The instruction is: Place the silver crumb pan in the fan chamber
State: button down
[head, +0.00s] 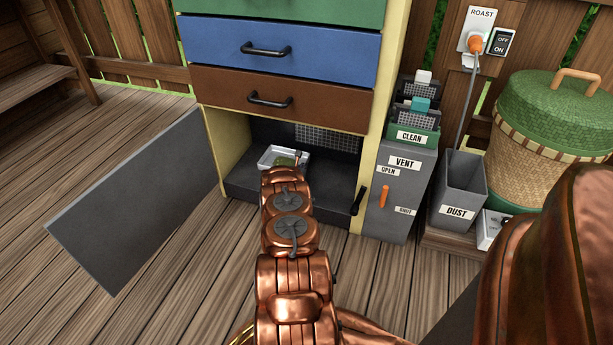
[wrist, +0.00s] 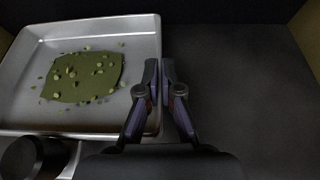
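The silver crumb pan (head: 268,154) is a shallow tray in the open bottom compartment of the cabinet, above its dark floor (head: 240,180). In the wrist view the pan (wrist: 25,80) holds a flat dark green sheet (wrist: 85,77) scattered with light green crumbs. My gripper (wrist: 160,65) straddles the pan's right wall, one finger inside and one outside. The fingers are close together, pinched on the wall. In the head view my copper arm reaches into the compartment and hides the gripper and the pan's near side. I cannot tell whether the pan touches the floor.
The compartment's grey door (head: 135,205) stands open at the left. A mesh panel (head: 328,138) is at the back. A black lever (head: 358,201) is at the front right. The vent box (head: 403,195), dust bin (head: 460,185) and lidded basket (head: 550,150) stand right. Dark floor right of the pan (wrist: 245,95) is clear.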

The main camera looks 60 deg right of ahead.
aim_at(307, 177)
jog(key=shift+s+d, duration=0.3)
jog(key=shift+d, duration=0.05)
jog(key=f, duration=0.1)
jog(key=f+b, duration=0.1)
jog(key=b, duration=0.1)
jog(key=shift+s+d+f, duration=0.25)
jog(key=shift+d+f, duration=0.15)
jog(key=shift+f+b, duration=0.45)
jog(key=shift+b, duration=0.05)
jog(key=shift+r, duration=0.1)
jog(key=c, duration=1.3)
grip_release()
